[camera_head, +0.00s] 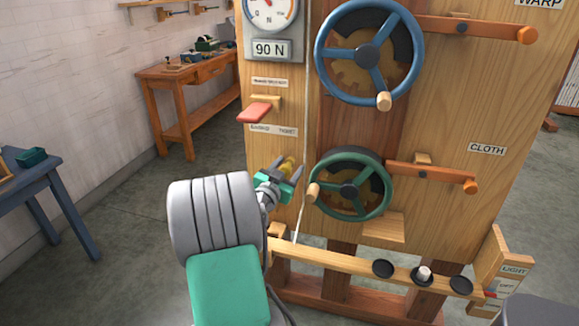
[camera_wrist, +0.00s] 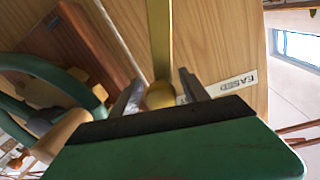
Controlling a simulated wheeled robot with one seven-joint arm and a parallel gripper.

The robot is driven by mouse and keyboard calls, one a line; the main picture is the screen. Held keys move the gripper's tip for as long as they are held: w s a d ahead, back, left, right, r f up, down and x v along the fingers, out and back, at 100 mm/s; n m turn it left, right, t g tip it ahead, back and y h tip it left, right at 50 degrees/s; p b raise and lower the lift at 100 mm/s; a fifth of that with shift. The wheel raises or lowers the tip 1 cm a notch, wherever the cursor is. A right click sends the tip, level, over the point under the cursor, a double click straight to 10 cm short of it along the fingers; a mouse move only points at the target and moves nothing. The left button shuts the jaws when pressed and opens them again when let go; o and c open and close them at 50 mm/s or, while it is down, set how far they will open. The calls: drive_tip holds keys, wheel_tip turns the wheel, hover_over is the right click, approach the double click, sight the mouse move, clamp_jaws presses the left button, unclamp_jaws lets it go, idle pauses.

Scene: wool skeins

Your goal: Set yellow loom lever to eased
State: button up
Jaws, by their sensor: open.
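The yellow loom lever (camera_wrist: 161,45) is a flat bar with a round yellow knob (camera_wrist: 160,95) at its end. In the wrist view the knob sits between the two fingers of my open gripper (camera_wrist: 160,79); I cannot tell whether they touch it. A label reading EASED (camera_wrist: 233,84) lies to the right of the lever, upside down. In the head view my gripper (camera_head: 284,169) is at the wooden panel, with a bit of the yellow lever (camera_head: 290,162) showing at its fingers. A label strip (camera_head: 273,130) with two words is above, the right one TIGHT.
A green handwheel (camera_head: 349,184) with a wooden knob is close to the right of my gripper. A red lever (camera_head: 254,112) is above left. A blue handwheel (camera_head: 368,53) and a gauge reading 90 N (camera_head: 269,49) are higher. A pale cord (camera_head: 304,190) runs down beside the gripper.

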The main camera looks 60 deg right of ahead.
drive_tip(key=shift+d, duration=0.45)
drive_tip(key=shift+c, duration=0.2)
drive_tip(key=c, duration=1)
drive_tip(key=shift+f, duration=0.1)
clamp_jaws()
drive_tip(key=shift+s, duration=0.1)
